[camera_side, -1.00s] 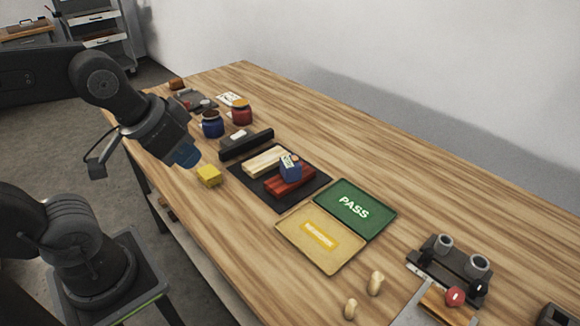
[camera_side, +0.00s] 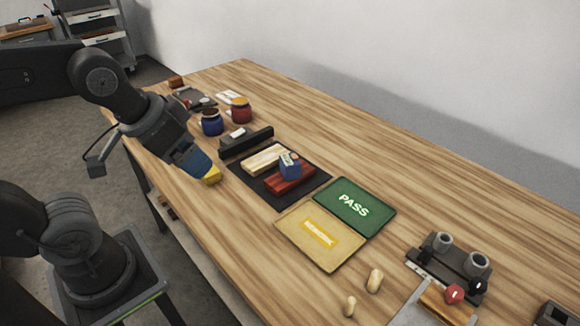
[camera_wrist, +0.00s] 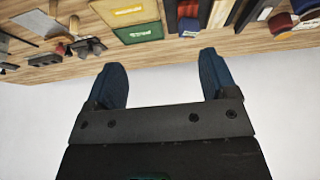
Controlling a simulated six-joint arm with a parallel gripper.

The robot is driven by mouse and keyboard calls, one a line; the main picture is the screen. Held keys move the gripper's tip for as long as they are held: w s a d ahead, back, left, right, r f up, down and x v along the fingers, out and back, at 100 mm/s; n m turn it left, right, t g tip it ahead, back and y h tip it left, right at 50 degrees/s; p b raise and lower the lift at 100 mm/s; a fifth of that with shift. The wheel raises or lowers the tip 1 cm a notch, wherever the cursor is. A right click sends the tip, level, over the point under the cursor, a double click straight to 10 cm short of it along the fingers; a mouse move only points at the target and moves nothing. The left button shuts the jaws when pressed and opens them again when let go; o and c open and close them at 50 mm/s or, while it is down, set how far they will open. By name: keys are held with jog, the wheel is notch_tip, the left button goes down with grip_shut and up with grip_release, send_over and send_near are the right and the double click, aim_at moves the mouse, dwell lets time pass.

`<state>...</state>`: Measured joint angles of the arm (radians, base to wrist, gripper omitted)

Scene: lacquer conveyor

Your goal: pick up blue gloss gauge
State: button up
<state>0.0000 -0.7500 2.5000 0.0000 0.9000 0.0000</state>
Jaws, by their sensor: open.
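The blue gauge (camera_side: 290,162), a small blue block with a pale label and an orange patch, rests on a red board (camera_side: 286,181) on the dark mat. My gripper (camera_side: 205,172) is open, with blue fingers, left of the mat.
A cream board (camera_side: 264,158) lies beside the red one on the mat (camera_side: 250,184). A dark rail (camera_side: 246,142) and blue (camera_side: 212,124) and red (camera_side: 241,112) jars stand behind. A green PASS tray (camera_side: 352,202) and yellow tray (camera_side: 300,245) lie right.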

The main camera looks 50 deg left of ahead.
jog(key=w+d+n+t, duration=0.2)
jog(key=w+d+n, duration=0.1)
jog(key=w+n, duration=0.55)
jog(key=w+d+n+t, duration=0.3)
jog(key=w+n, duration=0.4)
jog(key=w, duration=0.3)
jog(key=w+d+n+t, duration=0.2)
jog(key=w+d+n, duration=0.2)
jog(key=w+n, duration=0.4)
jog(key=n+g+y, duration=0.5)
jog(key=n+y, duration=1.1)
jog(key=n, duration=0.9)
send_near(294, 168)
jog(key=shift+w+d+f, duration=0.35)
jog(key=shift+w+d, duration=0.1)
jog(key=shift+d, duration=0.2)
jog(key=shift+s+a+f+n+g+y, duration=0.2)
jog(key=shift+n+g+y, duration=0.1)
jog(key=shift+n, duration=0.15)
jog(key=shift+a, duration=0.3)
jog(key=x, duration=0.7)
jog(key=shift+w+a+r, duration=0.1)
jog(key=shift+w+a, duration=0.05)
jog(key=shift+a, duration=0.15)
jog(key=shift+r+x, duration=0.2)
jog(key=shift+x, duration=1.15)
jog(key=shift+r+x, duration=0.15)
jog(key=shift+x, duration=1.15)
